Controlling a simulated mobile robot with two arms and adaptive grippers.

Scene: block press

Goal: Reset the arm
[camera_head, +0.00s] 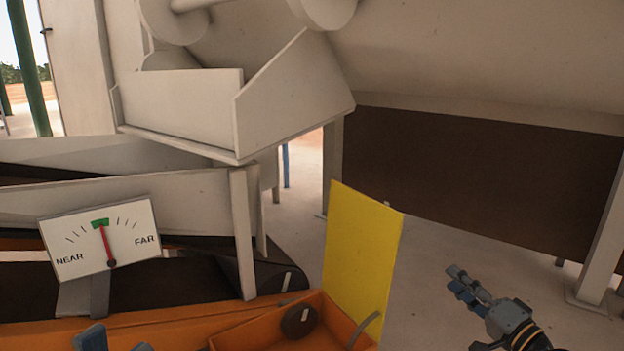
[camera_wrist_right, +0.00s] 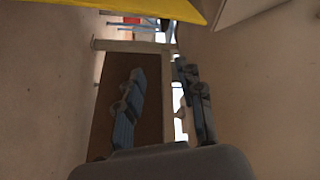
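My right gripper (camera_head: 462,283) is at the lower right in the head view, beyond the right side of the yellow panel and touching nothing. In the right wrist view its two blue-grey fingers (camera_wrist_right: 162,100) stand apart with nothing between them. Only the blue-grey fingertips of my left gripper (camera_head: 116,342) show, at the bottom left edge of the head view. They are spread apart; the rest of that gripper is out of frame, and I see nothing held between the tips.
An orange tray (camera_head: 245,333) with a dark round disc (camera_head: 299,320) lies at the bottom. The upright yellow panel (camera_head: 360,255) stands at its right. A NEAR–FAR gauge (camera_head: 85,235) is at left, its red needle at the green mark. Pale machinery (camera_head: 185,100) fills the upper part.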

